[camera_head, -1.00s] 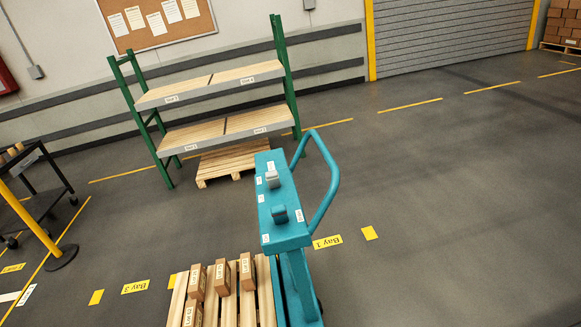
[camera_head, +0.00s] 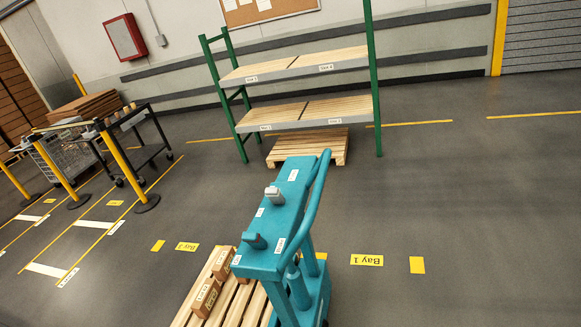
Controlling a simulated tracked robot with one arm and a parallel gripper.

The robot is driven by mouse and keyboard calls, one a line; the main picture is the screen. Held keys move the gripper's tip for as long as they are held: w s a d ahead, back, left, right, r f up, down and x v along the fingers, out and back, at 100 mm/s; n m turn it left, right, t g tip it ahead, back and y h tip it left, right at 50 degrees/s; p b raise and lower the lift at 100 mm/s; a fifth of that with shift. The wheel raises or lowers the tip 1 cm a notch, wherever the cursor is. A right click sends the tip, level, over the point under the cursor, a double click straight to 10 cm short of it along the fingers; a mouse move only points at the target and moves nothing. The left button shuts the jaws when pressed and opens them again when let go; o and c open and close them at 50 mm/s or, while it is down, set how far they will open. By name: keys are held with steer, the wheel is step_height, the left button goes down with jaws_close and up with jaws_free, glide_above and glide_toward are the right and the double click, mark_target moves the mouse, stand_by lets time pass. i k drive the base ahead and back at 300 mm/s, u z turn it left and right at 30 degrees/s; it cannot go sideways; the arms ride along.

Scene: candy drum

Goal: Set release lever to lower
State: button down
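A teal pallet truck (camera_head: 318,279) with a looped handle (camera_head: 308,216) stands low in the middle of the view. Its flat top panel (camera_head: 282,223) carries two small levers: a light grey one (camera_head: 274,194) toward the far end and a dark grey-blue one (camera_head: 256,241) toward the near end. Small white labels lie beside them, too small to read, so I cannot tell which one is the release lever. My gripper is not in view, and nothing of mine touches the panel.
A wooden pallet (camera_head: 236,304) with several cardboard boxes (camera_head: 206,297) sits at the truck's lower left. A green-framed rack (camera_head: 292,94) stands behind, with an empty pallet (camera_head: 308,148) beneath. A black cart (camera_head: 140,143) and yellow posts are left. Floor (camera_head: 470,200) at right is clear.

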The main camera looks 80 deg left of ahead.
mark_target(274, 194)
steer(key=u, duration=0.45)
steer(key=i, duration=1.2)
steer(key=u, duration=1.3)
steer(key=i, duration=0.65)
steer(key=u, duration=0.3)
steer(key=k, duration=0.85)
steer(key=u, duration=0.2)
steer(key=i, duration=0.85)
steer(key=z, duration=0.05)
